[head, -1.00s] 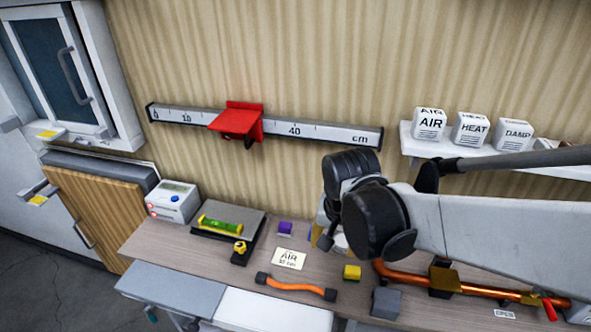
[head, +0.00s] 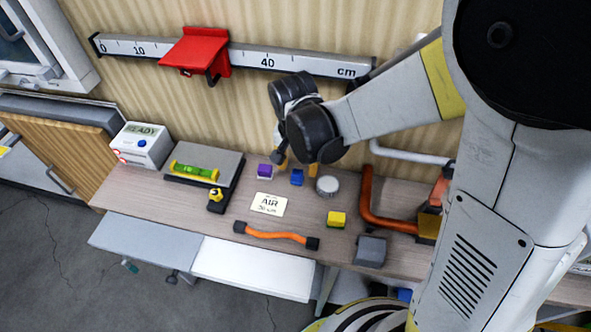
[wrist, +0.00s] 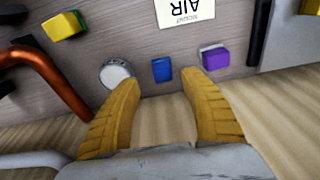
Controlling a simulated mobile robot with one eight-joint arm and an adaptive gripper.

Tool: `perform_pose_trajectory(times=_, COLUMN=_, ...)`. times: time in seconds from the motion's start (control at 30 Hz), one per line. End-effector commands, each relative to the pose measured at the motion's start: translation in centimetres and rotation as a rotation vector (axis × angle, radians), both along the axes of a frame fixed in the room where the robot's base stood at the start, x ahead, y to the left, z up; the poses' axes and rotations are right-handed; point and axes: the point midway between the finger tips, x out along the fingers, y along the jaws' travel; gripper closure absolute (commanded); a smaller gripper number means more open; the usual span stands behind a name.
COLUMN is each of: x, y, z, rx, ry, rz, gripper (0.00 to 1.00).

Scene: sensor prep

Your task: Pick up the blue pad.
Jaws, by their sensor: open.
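The blue pad (head: 297,177) is a small block on the workbench, near the wall, between a purple block (head: 264,171) and a round grey-white disc (head: 327,185). In the wrist view the blue pad (wrist: 162,69) lies just beyond and between my fingertips, with nothing touching it. My gripper (wrist: 160,82) is open and empty, its two yellow fingers spread apart. In the head view my gripper (head: 277,158) hangs near the wall, close to the purple block and the pad. Part of it is hidden behind my wrist.
A card marked AIR (head: 268,204) lies in front of the blocks. A yellow block (head: 336,219), an orange hose (head: 275,235) and a grey block (head: 371,251) are nearer the front edge. A copper pipe (head: 367,200) stands to the right. The red bracket (head: 196,52) projects from the wall rail.

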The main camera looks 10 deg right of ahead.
Motion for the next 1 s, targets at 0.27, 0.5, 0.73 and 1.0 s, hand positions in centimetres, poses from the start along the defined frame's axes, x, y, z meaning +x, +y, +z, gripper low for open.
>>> perform_pose_trajectory(times=0.27, x=0.8, y=0.0, z=-4.1, rx=0.000, ry=0.000, rz=0.000, gripper=0.48)
perform_pose_trajectory(times=0.5, x=0.8, y=0.0, z=-3.9, rx=0.000, ry=0.000, rz=0.000, gripper=0.58)
perform_pose_trajectory(times=0.73, x=0.8, y=0.0, z=-3.9, rx=0.000, ry=0.000, rz=0.000, gripper=1.00)
perform_pose_trajectory(times=1.0, x=0.8, y=0.0, z=-3.9, rx=0.000, ry=0.000, rz=0.000, gripper=1.00)
